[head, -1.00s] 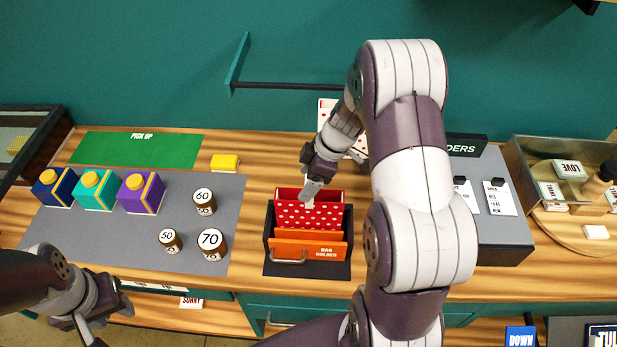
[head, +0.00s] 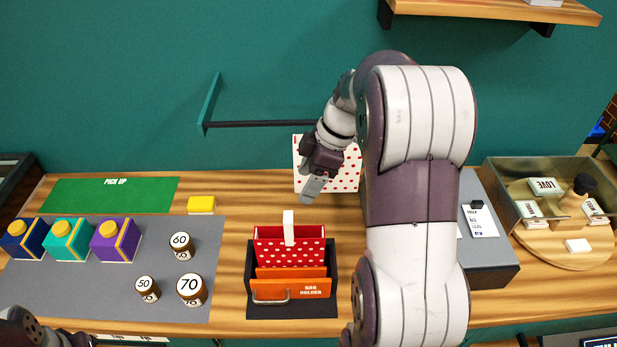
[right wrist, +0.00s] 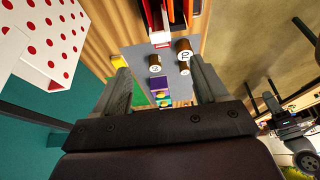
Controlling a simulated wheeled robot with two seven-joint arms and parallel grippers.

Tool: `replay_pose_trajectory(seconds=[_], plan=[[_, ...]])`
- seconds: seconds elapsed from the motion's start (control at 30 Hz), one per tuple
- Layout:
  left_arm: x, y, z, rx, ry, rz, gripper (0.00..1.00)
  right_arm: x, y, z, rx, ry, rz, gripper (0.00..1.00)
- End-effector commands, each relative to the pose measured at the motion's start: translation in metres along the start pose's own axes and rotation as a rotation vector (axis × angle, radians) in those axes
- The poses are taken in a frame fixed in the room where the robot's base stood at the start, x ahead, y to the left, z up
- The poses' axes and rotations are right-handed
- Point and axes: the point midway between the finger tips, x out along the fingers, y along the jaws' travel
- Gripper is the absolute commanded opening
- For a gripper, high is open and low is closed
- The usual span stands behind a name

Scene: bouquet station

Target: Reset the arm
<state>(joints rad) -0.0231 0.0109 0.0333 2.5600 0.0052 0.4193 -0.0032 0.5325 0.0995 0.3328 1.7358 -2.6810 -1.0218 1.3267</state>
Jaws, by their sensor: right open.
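My right gripper (head: 314,188) is open and empty, raised above the table behind and to the right of the bag holder. In the right wrist view its two fingers (right wrist: 158,88) are apart with nothing between them. My right arm stands tall across the right middle of the head view. My left arm shows only at the bottom left corner, and its fingertips are out of frame.
A red dotted bag (head: 290,247) with a white handle sits in the orange bag holder (head: 292,289). A white dotted panel (head: 345,172) stands behind my right gripper. Left are numbered jars (head: 190,287), boxes (head: 115,241) and a green pick-up mat (head: 110,196). A glass-sided bin (head: 500,205) stands right.

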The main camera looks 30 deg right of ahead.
Motion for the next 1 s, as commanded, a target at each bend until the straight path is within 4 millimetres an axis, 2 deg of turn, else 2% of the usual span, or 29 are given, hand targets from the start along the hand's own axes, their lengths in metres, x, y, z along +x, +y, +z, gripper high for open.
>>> replay_pose_trajectory(seconds=[0.37,0.47,0.6,0.67,0.77,0.83,0.97,1.0], plan=[[0.0,0.0,0.0,0.0,0.0,0.0,0.43,0.001,0.001,-0.004,-0.003,0.013,0.008,0.72],[0.0,0.0,0.0,0.0,0.0,0.0,0.43,0.007,0.009,-0.036,-0.01,0.121,0.09,0.72],[0.0,0.0,0.0,0.0,0.0,0.0,0.43,0.006,0.035,-0.105,0.074,0.347,0.373,0.72],[0.0,0.0,0.0,0.0,0.0,0.0,0.43,0.005,0.042,-0.116,0.177,0.382,0.496,0.72],[0.0,0.0,0.0,0.0,0.0,0.0,0.43,0.011,0.037,-0.102,0.392,0.329,0.624,0.72],[0.0,0.0,0.0,0.0,0.0,0.0,0.43,0.023,0.018,-0.082,0.542,0.239,0.64,0.72],[0.0,0.0,0.0,0.0,0.0,0.0,0.43,0.051,-0.041,-0.046,0.77,0.053,0.552,0.72],[0.0,0.0,0.0,0.0,0.0,0.0,0.43,0.059,-0.063,-0.039,0.827,-0.001,0.505,0.72]])
